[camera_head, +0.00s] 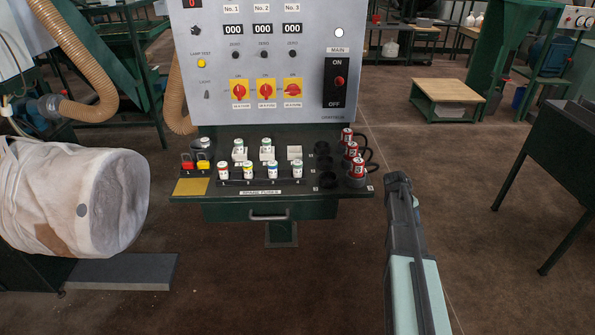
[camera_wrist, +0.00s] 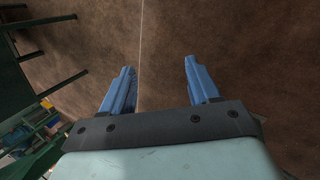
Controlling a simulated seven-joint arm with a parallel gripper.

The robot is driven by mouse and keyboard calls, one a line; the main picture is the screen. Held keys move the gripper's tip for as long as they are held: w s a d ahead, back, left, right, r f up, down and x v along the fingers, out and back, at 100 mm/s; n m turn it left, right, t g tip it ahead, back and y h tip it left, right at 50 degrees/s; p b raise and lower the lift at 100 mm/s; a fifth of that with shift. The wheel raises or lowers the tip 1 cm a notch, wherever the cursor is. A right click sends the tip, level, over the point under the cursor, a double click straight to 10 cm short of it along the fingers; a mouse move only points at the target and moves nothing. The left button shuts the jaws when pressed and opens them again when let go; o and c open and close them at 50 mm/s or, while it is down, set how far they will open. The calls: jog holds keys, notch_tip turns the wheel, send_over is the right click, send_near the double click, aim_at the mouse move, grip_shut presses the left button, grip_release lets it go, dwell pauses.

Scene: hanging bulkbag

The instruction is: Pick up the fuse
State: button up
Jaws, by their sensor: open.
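Several small white cylindrical fuses with coloured bands stand upright in a front row on the dark shelf, one of them the left-end fuse (camera_head: 224,171). At the right, red-and-white cylinders (camera_head: 351,150) stand in a slanting line beside dark round sockets (camera_head: 322,163). Which one is the fuse I cannot tell. My gripper (camera_wrist: 159,64) is open and empty in the wrist view, its blue fingers apart over bare floor. In the head view my arm is right of the shelf, clear of it.
A grey control panel (camera_head: 210,50) with red-yellow switches rises behind the shelf (camera_head: 190,197). Red and yellow padlocks (camera_head: 195,162) sit at its left. A dark table (camera_head: 560,140) stands at the right. Floor in front is clear.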

jog(key=w+a+r+n+t, duration=0.1)
jog(key=w+r+n, duration=0.15)
jog(key=r, duration=0.45)
jog(key=w+a+r+n, duration=0.1)
jog(key=w+r, duration=0.3)
jog(key=r, duration=0.3)
notch_tip(320, 180, up, 19)
jog(key=n+y, duration=0.5)
jog(key=n, duration=0.6)
send_over(297, 162)
jog(key=shift+g, duration=0.3)
jog(key=f, duration=0.7)
jog(key=shift+w+a+f, duration=0.1)
jog(key=shift+a+f, duration=0.1)
jog(key=shift+f, duration=0.1)
jog(key=shift+d+f, duration=0.15)
jog(key=shift+f, duration=1.2)
jog(key=shift+d+f, duration=0.1)
jog(key=shift+f, duration=1.2)
